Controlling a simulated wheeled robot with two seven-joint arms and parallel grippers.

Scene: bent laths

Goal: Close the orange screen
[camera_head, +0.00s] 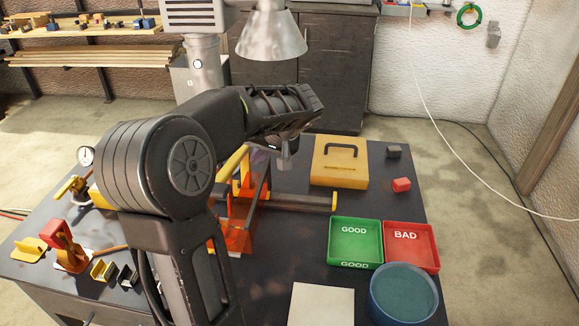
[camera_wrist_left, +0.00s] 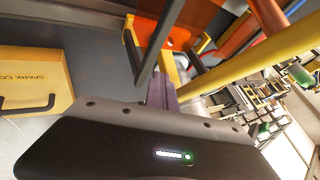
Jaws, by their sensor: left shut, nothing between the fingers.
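The orange screen (camera_head: 241,238) is a see-through orange panel in a dark frame on the workbench, and my left arm hides much of it in the head view. An orange panel edged by a dark bar also shows at the top of the left wrist view (camera_wrist_left: 153,32). My left gripper (camera_head: 284,160) is shut and empty, above the bench at the far right side of the screen. In the left wrist view its fingertips (camera_wrist_left: 160,88) are close to the panel's dark edge; I cannot tell whether they touch. My right gripper is not in view.
A yellow bar (camera_head: 233,162) and a dark horizontal bar (camera_head: 300,201) are by the screen. A yellow case (camera_head: 339,181), green tray (camera_head: 355,259), red tray (camera_head: 425,262) and blue round bin (camera_head: 403,292) stand to the right. A lamp (camera_head: 271,36) hangs above.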

